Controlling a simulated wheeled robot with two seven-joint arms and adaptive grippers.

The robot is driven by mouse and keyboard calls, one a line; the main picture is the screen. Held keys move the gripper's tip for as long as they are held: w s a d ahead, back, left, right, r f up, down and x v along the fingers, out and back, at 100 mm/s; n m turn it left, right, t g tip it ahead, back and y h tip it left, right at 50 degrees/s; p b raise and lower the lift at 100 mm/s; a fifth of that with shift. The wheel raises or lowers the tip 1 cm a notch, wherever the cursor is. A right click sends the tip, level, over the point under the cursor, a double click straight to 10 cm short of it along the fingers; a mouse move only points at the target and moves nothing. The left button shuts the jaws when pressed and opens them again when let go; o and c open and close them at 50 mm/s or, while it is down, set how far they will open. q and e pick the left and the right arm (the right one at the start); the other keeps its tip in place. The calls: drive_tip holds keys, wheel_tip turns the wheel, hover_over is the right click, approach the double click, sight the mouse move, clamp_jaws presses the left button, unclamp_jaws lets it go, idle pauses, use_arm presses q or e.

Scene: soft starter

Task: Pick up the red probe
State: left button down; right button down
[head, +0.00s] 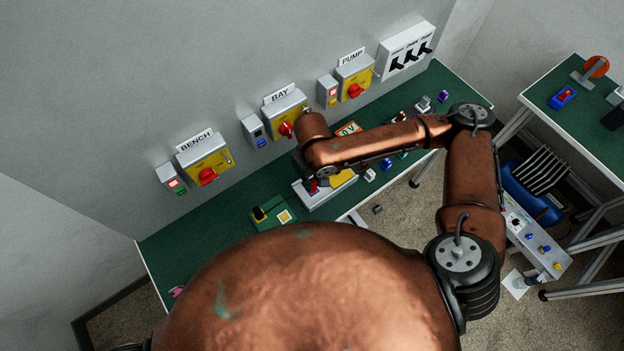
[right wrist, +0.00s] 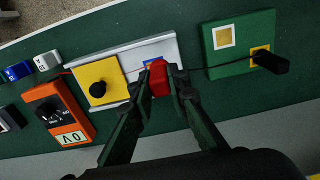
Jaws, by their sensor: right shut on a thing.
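The red probe (right wrist: 158,78) shows in the right wrist view between the two fingertips of my right gripper (right wrist: 160,88), which is shut on it. The probe is over a blue patch (right wrist: 157,62) on a grey plate (right wrist: 120,57); I cannot tell whether it touches the plate. In the head view the red probe (head: 313,187) is a small red spot beneath my right gripper (head: 306,178), mostly hidden by my arm. My left gripper is not in view.
A yellow pad with a black knob (right wrist: 98,88) shares the plate. A green board with a black handle (right wrist: 270,62) and an orange meter reading 0 V (right wrist: 60,112) flank it. Wall switch boxes BENCH (head: 205,158), BAY (head: 284,112) and PUMP (head: 354,78) stand behind.

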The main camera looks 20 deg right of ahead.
drive_tip(key=s+a+r+p, duration=0.3)
drive_tip(key=s+r+p, duration=0.4)
drive_tip(key=s+p, duration=0.3)
drive_tip(key=shift+s, duration=0.6)
drive_tip(key=shift+a, duration=0.1)
